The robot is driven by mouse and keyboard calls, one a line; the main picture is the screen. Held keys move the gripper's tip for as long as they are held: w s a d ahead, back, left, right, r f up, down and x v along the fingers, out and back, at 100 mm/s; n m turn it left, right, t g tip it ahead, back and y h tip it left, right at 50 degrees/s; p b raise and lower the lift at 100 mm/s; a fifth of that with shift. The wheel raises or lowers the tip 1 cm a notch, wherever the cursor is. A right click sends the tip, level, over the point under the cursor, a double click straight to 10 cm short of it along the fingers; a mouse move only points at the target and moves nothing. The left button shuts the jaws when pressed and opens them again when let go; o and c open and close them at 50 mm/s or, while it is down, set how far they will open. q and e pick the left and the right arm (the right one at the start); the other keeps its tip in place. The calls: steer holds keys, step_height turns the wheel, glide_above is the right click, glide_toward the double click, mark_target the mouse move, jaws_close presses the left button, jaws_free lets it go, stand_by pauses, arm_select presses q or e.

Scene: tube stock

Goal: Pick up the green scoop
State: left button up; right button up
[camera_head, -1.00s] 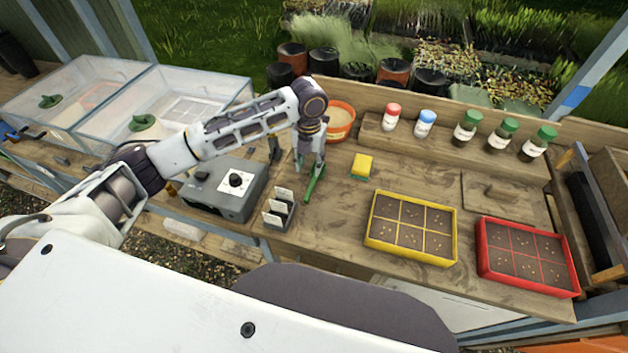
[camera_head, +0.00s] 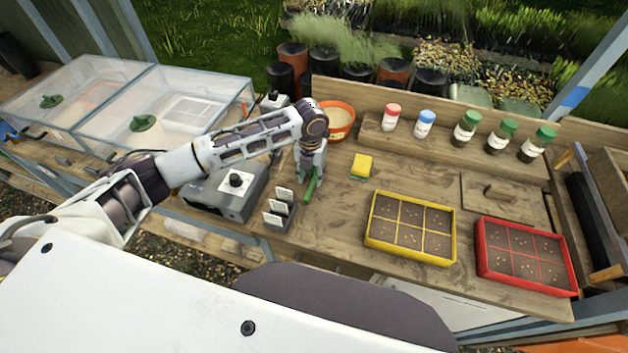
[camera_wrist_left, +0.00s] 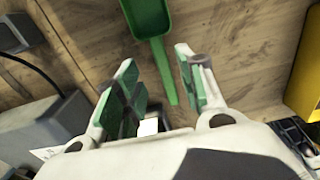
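The green scoop (camera_head: 311,187) lies on the wooden bench under my left gripper (camera_head: 311,177). The gripper and wrist hide part of it in the head view. In the left wrist view the scoop's bowl (camera_wrist_left: 149,17) is at the top edge, partly cut off. Its thin handle runs down into the gap between the fingers of my left gripper (camera_wrist_left: 158,85). The fingers have green pads and stand apart, with room on both sides of the handle. My right gripper is in neither view.
A grey box with a knob (camera_head: 236,181) and a small rack of white labels (camera_head: 278,212) stand left of the gripper. A yellow sponge (camera_head: 361,166) lies to the right. An orange pot (camera_head: 337,118) stands behind. Seed trays, yellow (camera_head: 409,260) and red (camera_head: 527,285), are further right.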

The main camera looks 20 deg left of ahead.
mark_target(312, 183)
arm_select(q)
steer(key=shift+d+f, duration=0.2)
steer(key=shift+f, duration=1.7)
jaws_close()
